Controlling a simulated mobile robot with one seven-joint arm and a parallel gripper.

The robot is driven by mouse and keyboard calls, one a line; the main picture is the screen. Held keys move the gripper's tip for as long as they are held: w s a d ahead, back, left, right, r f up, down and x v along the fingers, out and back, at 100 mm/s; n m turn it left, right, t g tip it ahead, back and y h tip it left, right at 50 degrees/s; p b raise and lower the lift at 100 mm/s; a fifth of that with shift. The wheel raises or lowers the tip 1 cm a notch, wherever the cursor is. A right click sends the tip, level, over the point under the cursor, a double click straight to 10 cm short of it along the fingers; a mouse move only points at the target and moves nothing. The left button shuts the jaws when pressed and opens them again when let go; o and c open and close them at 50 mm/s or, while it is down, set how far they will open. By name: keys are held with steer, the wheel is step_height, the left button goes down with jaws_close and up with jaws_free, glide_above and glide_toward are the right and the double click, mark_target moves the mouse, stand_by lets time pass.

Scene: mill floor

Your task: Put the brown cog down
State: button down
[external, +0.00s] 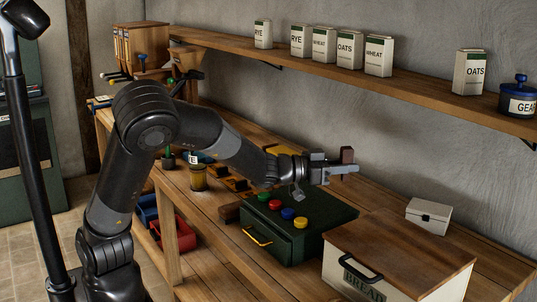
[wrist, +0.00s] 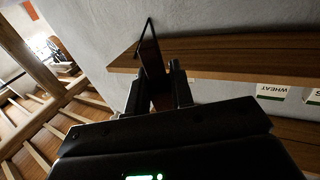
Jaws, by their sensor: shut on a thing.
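My gripper (external: 345,168) is shut on a brown piece (external: 347,155), which I take as the brown cog. It shows as a small brown block between the fingers in the external view, and its teeth cannot be made out.
A bread box (external: 390,270) with a wooden lid and a small white box (external: 428,215) stand on the bench at right. The wall shelf (external: 425,88) carries several canisters and a blue jar (external: 518,98). Coloured knobs top the green chest. A red bin (external: 180,236) sits lower left.

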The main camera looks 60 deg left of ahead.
steer(key=w+a+n+t+y, duration=0.1)
steer(key=w+a+n+y, duration=0.15)
steer(key=a, duration=2.25)
steer(key=s+a+r+n+y, duration=0.1)
steer(key=s+a+r+y, duration=0.2)
steer(key=s+a+r, duration=0.55)
steer(key=s+a+r+n+y, duration=0.2)
steer(key=s+a+r, duration=0.55)
steer(key=a, duration=0.65)
steer(key=shift+t, duration=0.4)
steer(key=f, duration=1.3)
steer(key=s+f, duration=0.1)
steer(key=f, duration=2.6)
steer(key=shift+s, duration=0.15)
steer(key=shift+f, duration=0.1)
steer(key=c, duration=1.3)
jaws_free()
steer(key=shift+o, duration=0.2)
